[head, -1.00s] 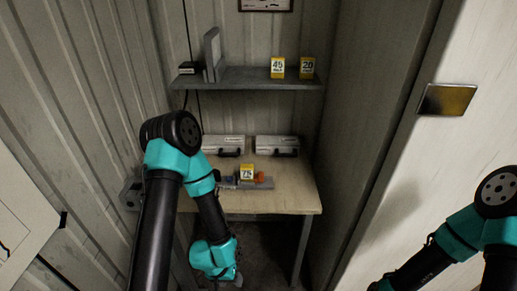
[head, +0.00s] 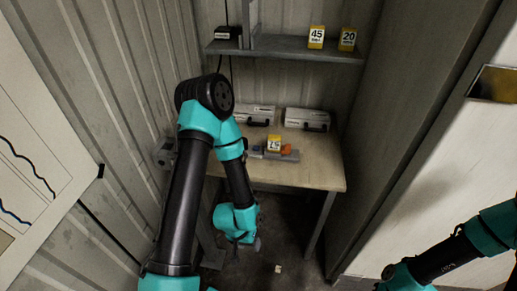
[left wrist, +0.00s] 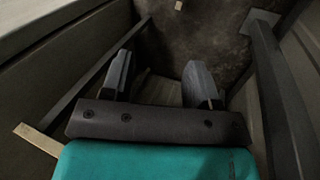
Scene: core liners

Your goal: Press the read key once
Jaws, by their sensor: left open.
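I cannot make out a read key in either view. A small black box (head: 228,33) with a pale label sits at the left end of the shelf. My left gripper (head: 257,243) hangs below and in front of the table, touching nothing that I can see. In the left wrist view it is open and empty (left wrist: 160,84), with its two fingers apart above the floor. My right arm shows at the lower right, but its gripper is out of frame.
Two pale cases (head: 307,120) stand at the back of the wooden table (head: 318,174). The shelf (head: 290,48) above holds yellow cards 45 (head: 316,37) and 20 (head: 347,39). A grey fitting (head: 164,152) is beside the table's left edge. Corrugated wall closes the left side.

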